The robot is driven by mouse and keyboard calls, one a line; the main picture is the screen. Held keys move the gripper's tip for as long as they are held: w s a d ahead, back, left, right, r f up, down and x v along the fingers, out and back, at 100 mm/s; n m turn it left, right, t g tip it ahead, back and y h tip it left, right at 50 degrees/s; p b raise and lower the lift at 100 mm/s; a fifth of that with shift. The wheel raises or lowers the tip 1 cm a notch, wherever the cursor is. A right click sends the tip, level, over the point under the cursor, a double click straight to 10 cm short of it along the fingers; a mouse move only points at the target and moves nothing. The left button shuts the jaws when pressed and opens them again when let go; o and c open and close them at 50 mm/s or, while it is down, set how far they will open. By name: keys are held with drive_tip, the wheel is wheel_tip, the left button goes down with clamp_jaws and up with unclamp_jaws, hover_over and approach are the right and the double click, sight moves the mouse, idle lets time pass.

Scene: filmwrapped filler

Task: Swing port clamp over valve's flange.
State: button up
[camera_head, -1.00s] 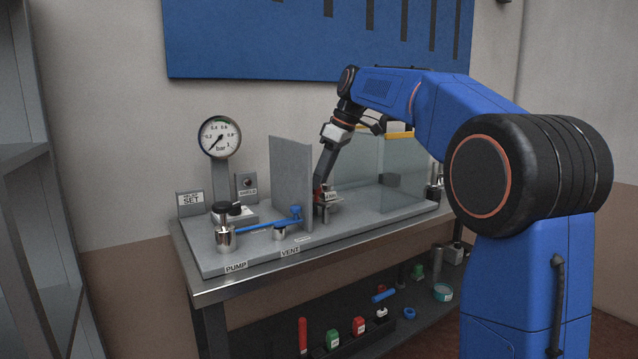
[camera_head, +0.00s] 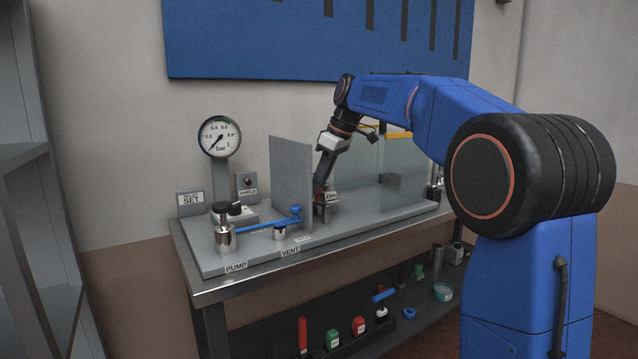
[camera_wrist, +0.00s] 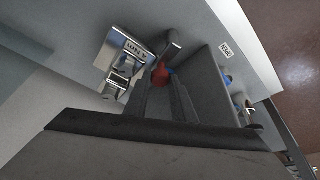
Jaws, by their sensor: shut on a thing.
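A metal fitting with a printed label (camera_wrist: 122,62), apparently the valve's port, stands on the grey bench top; in the head view its label shows small beside the upright panel (camera_head: 332,197). A grey bar with a red end (camera_wrist: 160,73), apparently the port clamp, lies just right of the fitting in the wrist view. My gripper (camera_wrist: 163,88) is shut on the red end, its two dark fingers reaching up to it. In the head view my gripper (camera_head: 319,194) is low behind the panel's right edge and partly hidden. I cannot tell whether the bar touches the flange.
An upright grey panel (camera_head: 291,185) stands close left of my gripper. A clear shield (camera_head: 405,165) stands behind and to the right. A blue lever (camera_head: 265,225), pump and vent fittings and a gauge (camera_head: 219,136) are left of the panel.

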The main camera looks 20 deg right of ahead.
drive_tip(key=shift+w+d+m+t+h, duration=0.1)
drive_tip(key=shift+d+m+t+h, duration=0.2)
drive_tip(key=shift+m, duration=0.8)
drive_tip(key=o, duration=1)
